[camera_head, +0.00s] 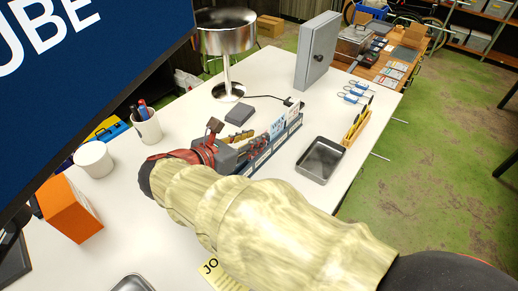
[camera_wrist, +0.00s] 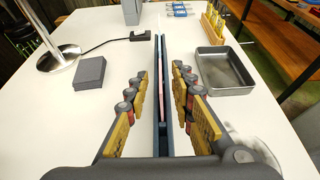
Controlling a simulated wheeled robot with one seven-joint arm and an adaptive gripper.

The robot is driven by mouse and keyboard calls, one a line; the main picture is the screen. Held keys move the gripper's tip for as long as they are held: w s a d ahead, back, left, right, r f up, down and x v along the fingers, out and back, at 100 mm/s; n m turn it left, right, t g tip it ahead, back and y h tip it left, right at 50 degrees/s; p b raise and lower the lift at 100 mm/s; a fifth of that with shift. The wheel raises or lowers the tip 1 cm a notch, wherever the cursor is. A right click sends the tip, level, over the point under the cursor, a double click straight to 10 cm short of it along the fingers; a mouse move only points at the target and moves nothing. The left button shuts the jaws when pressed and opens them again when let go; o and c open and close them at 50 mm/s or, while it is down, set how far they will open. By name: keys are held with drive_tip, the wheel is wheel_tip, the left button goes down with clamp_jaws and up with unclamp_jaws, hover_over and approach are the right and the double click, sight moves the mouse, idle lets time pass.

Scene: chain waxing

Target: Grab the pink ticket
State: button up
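A narrow dark blue rack (camera_head: 276,147) stands on the white table, holding upright cards with white and blue print (camera_head: 283,120). In the wrist view the rack (camera_wrist: 156,125) runs away from me between my fingers. A thin pinkish edge (camera_wrist: 162,85) shows inside its slot; it may be the pink ticket, seen edge-on. No pink face is clear in the head view. My gripper (camera_wrist: 160,82) is open, with its yellow-padded fingers on either side of the rack and nothing visibly clamped. In the head view my gripper (camera_head: 232,150) is at the rack's near end, partly hidden by my arm.
A grey metal tray (camera_head: 320,160) lies right of the rack, beside a wooden holder (camera_head: 356,129). A dark box (camera_head: 240,111) and a chrome lamp (camera_head: 228,88) stand behind. A grey cabinet (camera_head: 316,52), pen cup (camera_head: 147,125), white cup (camera_head: 94,159) and orange box (camera_head: 70,209) stand around.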

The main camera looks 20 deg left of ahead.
drive_tip(key=x, duration=0.3)
drive_tip(key=shift+w+f, duration=0.1)
drive_tip(key=shift+w, duration=0.1)
drive_tip(key=shift+d, duration=0.1)
drive_tip(key=c, duration=0.3)
clamp_jaws()
